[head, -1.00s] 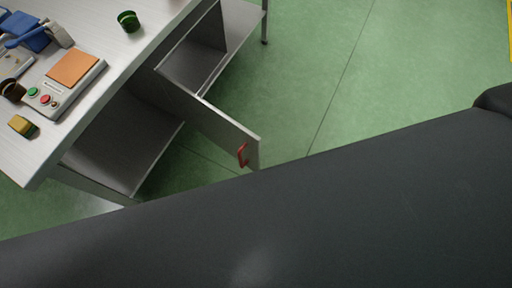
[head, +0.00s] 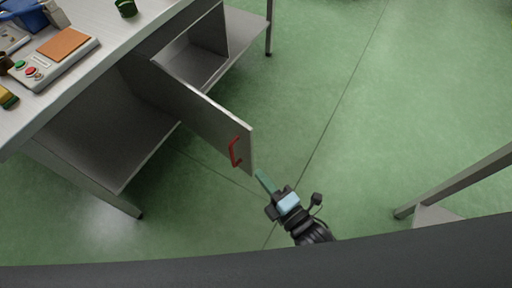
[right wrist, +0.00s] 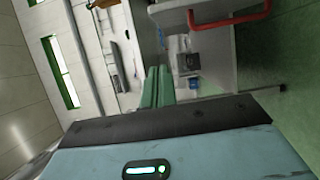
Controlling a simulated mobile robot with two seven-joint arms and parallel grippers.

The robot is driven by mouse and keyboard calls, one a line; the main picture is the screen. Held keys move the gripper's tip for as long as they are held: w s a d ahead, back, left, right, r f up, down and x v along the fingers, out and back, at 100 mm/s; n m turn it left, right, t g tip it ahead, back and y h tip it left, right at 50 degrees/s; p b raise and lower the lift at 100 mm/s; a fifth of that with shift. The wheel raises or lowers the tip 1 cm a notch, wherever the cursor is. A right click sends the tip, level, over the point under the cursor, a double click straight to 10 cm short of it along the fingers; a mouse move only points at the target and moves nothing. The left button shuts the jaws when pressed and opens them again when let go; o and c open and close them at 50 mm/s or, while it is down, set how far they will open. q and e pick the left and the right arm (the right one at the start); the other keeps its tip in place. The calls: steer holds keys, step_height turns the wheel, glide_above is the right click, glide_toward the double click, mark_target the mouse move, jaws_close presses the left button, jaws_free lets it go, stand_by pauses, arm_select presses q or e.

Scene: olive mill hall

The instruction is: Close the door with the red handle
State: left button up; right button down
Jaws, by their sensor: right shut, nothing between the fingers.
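The door (head: 205,118) stands open, swung out from the metal cabinet under the workbench. Its red handle (head: 234,152) is near the free edge, on the face toward the lower left. My right gripper (head: 259,175) is shut and empty, just beyond the door's free edge, with a small gap seeming to lie between them. In the right wrist view the shut green fingers (right wrist: 157,87) show in the middle, and the red handle (right wrist: 232,18) crosses the top right on the door. My left gripper is not in view.
A metal leg and shelf (head: 437,213) stand at the right. The green floor (head: 340,120) between is clear.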

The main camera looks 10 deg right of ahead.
mark_target(252, 142)
steer(key=shift+w+a+b, duration=0.25)
steer(key=shift+w+a, duration=0.1)
steer(key=shift+w, duration=1.55)
steer(key=shift+w+a+b, duration=0.3)
steer(key=shift+w+a, duration=0.1)
steer(key=shift+w, duration=1.5)
steer(key=shift+w+a+b, duration=0.25)
steer(key=shift+w+a, duration=0.1)
steer(key=shift+w, duration=1.55)
steer(key=shift+d, duration=0.15)
